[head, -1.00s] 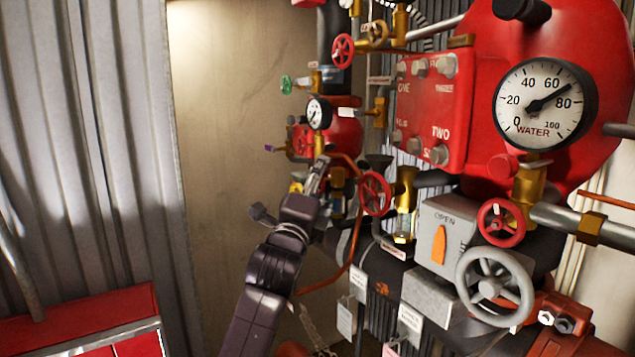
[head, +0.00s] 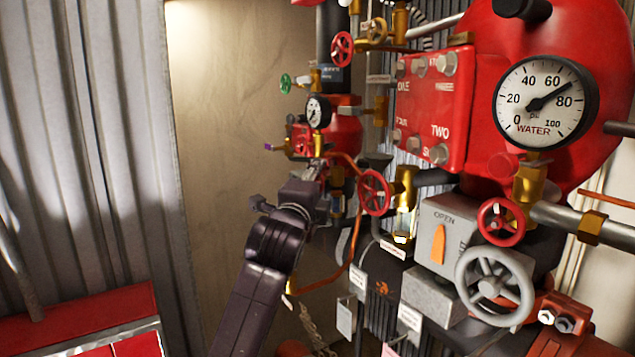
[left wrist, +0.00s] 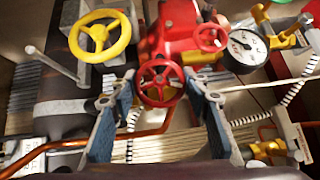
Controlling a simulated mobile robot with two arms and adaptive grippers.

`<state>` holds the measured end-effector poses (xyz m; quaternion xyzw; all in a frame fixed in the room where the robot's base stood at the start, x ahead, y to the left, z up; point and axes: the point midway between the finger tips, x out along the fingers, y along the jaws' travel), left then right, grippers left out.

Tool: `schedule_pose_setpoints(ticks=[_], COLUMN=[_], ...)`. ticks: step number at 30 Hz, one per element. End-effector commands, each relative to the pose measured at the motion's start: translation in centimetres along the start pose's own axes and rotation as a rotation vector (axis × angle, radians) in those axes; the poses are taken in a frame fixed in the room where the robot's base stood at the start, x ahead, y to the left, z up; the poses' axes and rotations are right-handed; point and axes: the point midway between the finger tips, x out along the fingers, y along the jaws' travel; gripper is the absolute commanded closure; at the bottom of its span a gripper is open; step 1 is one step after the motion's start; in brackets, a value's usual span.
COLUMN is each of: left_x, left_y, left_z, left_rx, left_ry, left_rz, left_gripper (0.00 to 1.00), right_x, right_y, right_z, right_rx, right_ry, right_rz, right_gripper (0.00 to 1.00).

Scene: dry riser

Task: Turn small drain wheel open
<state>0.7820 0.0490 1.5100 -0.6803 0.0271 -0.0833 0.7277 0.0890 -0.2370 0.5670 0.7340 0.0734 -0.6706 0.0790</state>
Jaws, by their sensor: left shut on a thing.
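A small red handwheel (left wrist: 160,84) sits between the two fingertips of my left gripper (left wrist: 161,80) in the left wrist view. One blue-padded finger is at each side of its rim, and the gripper is shut on it. In the head view my left gripper (head: 320,170) reaches in among the pipework left of a larger-looking red wheel (head: 376,193). The held wheel is hard to make out there. Its turn angle cannot be told. My right gripper is not in view.
In the left wrist view a yellow wheel (left wrist: 100,36), another red wheel (left wrist: 210,37) and a gauge (left wrist: 246,50) stand close by. An orange pipe (head: 350,268) curves beside the gripper. A grey wheel (head: 495,287) and water gauge (head: 545,104) are at right. The beige wall side is clear.

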Motion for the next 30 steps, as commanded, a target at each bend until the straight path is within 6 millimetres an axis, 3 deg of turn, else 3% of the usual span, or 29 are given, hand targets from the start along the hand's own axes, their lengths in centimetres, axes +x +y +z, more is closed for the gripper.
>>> schedule_pose_setpoints(ticks=[15,30], left_x=[0.04,0.04], left_y=[0.06,0.15], left_z=[0.00,-0.02], left_rx=[-0.222,-0.260], left_ry=[0.000,0.000], left_rz=[0.228,0.266], left_gripper=[0.81,0.81], right_x=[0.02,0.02], right_y=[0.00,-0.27], right_z=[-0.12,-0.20], right_rx=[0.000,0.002], right_ry=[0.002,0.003], right_rz=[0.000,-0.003], right_gripper=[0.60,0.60])
